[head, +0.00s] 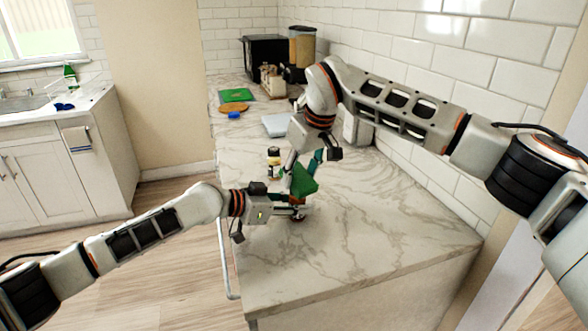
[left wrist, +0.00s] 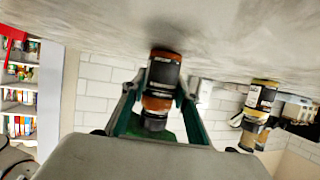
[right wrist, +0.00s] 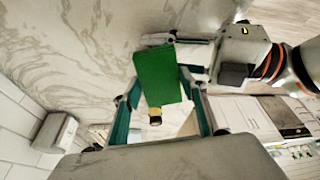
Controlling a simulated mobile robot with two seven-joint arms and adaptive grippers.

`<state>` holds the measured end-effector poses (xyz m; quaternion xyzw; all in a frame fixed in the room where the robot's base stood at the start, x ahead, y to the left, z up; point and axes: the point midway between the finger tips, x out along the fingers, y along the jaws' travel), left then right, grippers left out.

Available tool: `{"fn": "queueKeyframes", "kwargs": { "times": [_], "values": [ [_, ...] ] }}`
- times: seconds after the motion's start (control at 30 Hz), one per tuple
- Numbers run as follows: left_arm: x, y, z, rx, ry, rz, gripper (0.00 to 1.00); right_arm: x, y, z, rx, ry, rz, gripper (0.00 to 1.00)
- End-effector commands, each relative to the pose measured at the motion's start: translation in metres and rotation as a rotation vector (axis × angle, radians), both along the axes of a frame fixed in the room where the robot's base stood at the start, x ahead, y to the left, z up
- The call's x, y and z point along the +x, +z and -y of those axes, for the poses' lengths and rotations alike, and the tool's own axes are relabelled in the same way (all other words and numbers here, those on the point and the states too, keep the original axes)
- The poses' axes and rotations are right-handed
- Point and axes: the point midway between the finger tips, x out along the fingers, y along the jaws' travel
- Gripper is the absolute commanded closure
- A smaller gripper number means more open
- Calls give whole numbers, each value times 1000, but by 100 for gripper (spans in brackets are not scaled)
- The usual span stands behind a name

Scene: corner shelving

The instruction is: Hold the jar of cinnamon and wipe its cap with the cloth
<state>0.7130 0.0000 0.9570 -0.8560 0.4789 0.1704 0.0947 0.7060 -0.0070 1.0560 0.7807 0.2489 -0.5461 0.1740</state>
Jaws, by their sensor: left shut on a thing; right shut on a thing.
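The cinnamon jar (left wrist: 163,76), brown with a black label and dark cap, is between the fingers of my left gripper (left wrist: 157,95), which is shut on it. The left wrist view is upside down; the jar is upright, at or just above the counter. In the head view my left gripper (head: 297,209) is low over the counter. My right gripper (head: 304,166) is above it, pointing down and shut on the green cloth (head: 303,183). The cloth (right wrist: 158,75) hides the jar in the right wrist view. It hangs close to the cap; contact cannot be told.
A second jar with a yellow label (head: 273,156) stands on the marble counter (head: 370,230) just behind my grippers. Farther back are a green board (head: 236,95), a blue item (head: 234,115) and a black appliance (head: 265,50). A tiled wall (head: 430,55) bounds the right. The front counter is clear.

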Motion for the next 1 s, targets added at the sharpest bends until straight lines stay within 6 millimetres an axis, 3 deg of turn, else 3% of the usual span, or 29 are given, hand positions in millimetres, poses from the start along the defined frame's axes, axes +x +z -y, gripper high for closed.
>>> {"fn": "queueKeyframes", "kwargs": {
  "times": [0.13,0.3,0.8,1.0],
  "values": [
    [0,0,-1,0,1,0,95,-6,-1,7,-1,1,-1,75],
    [0,0,-1,0,1,0,95,-5,39,7,0,-1,4,75],
    [0,0,0,0,1,0,95,-6,81,6,0,0,1,75],
    [0,0,0,0,1,0,95,-6,89,7,-1,0,1,75]
  ]
}}
